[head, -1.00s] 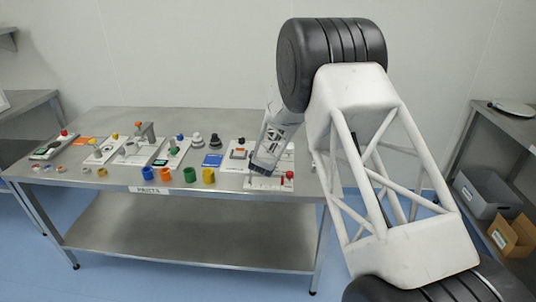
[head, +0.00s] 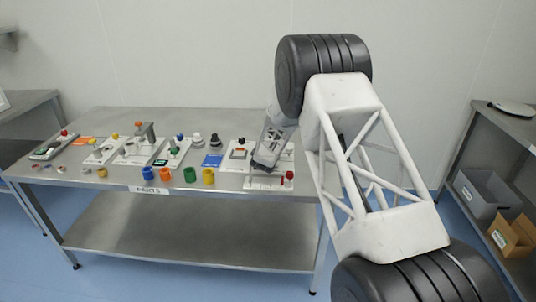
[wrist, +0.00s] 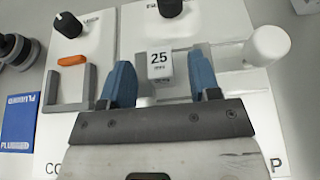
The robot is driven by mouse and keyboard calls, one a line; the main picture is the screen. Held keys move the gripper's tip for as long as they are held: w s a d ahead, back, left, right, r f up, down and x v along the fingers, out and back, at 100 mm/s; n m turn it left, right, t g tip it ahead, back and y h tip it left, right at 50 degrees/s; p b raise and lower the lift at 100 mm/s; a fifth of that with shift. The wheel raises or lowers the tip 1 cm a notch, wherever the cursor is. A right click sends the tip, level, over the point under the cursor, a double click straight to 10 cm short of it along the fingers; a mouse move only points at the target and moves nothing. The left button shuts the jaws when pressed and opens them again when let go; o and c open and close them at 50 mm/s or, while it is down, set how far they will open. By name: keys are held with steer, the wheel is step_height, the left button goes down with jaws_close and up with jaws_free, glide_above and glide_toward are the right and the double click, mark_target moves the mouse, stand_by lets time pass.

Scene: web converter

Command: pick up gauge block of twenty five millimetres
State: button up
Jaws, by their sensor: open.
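The gauge block (wrist: 160,66) is a small pale block marked 25 in the wrist view. It lies between the two blue fingers of my gripper (wrist: 160,78), which are apart, with a visible gap on each side of the block. Its lower part and what it rests on are hard to make out. In the head view my gripper (head: 262,160) is low over the right part of the table, and the block cannot be made out there.
A white cylindrical knob (wrist: 268,46) stands close right of the fingers. An orange-topped grey bracket (wrist: 70,80) and black knobs (wrist: 68,24) are left and beyond. A blue card (wrist: 18,122) lies at left. Coloured cups (head: 190,174) line the table's (head: 110,192) front.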

steer(key=shift+c, duration=0.3)
jaws_close()
stand_by(0.3)
steer(key=shift+r, duration=0.2)
steer(key=shift+r, duration=1.75)
steer(key=s+d, duration=0.1)
steer(key=s, duration=0.4)
steer(key=s+d, duration=0.1)
steer(key=s, duration=0.4)
steer(key=s+d+r, duration=0.1)
steer(key=s+d, duration=0.1)
steer(key=s, duration=0.3)
steer(key=shift+s+r, duration=0.1)
steer(key=shift+s, duration=0.15)
